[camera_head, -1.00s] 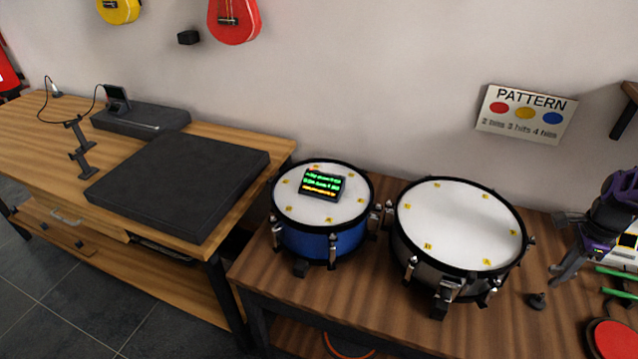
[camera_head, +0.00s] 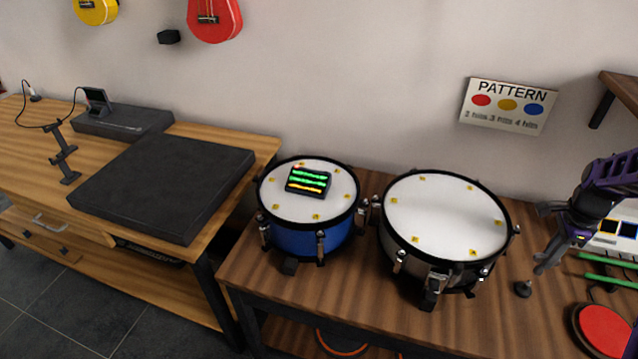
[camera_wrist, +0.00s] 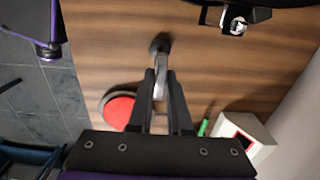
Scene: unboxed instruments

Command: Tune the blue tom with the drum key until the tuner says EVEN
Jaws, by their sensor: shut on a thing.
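The blue tom (camera_head: 310,238) stands on the wooden bench with yellow labels around its white head. The tuner (camera_head: 309,181) lies on that head, showing two green lines and an orange one; its words are too small to read. My gripper (camera_head: 541,268) is right of both drums, angled down-left above the bench. In the wrist view my gripper (camera_wrist: 162,74) is shut on a slim silver piece, apparently the drum key (camera_wrist: 163,59), mostly hidden between the fingers. A small dark peg-like stand (camera_head: 523,289) is just beyond the fingertips; I cannot tell whether the key touches it.
A larger white-headed drum (camera_head: 441,216) stands between my gripper and the blue tom. Green sticks (camera_head: 606,260) and a red round pad (camera_head: 604,331) lie at the right. A PATTERN sign (camera_head: 506,105) is on the wall. Bench in front of the drums is clear.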

